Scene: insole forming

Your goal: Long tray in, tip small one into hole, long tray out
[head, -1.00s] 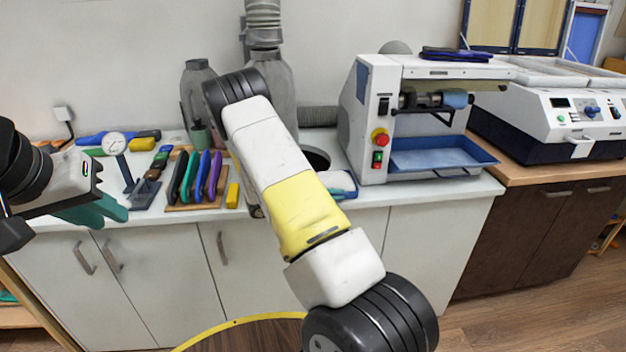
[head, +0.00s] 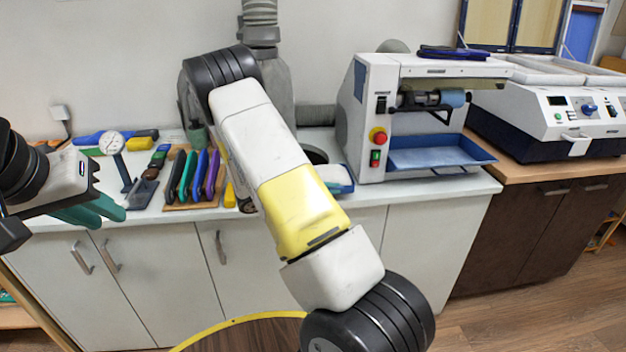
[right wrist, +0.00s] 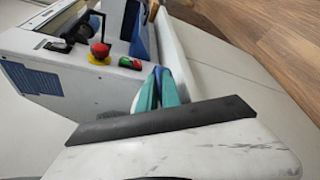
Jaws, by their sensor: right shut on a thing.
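The long blue tray (head: 435,152) sits in the front of the white machine, under its roller. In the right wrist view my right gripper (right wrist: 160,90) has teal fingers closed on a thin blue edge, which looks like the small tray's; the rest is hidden.
The white machine (head: 365,120) has a red stop button and stands right of the hole. Several coloured tools (head: 195,175) lie on a board to the left, near a dial gauge (head: 112,143). Grey ducting stands behind my right arm.

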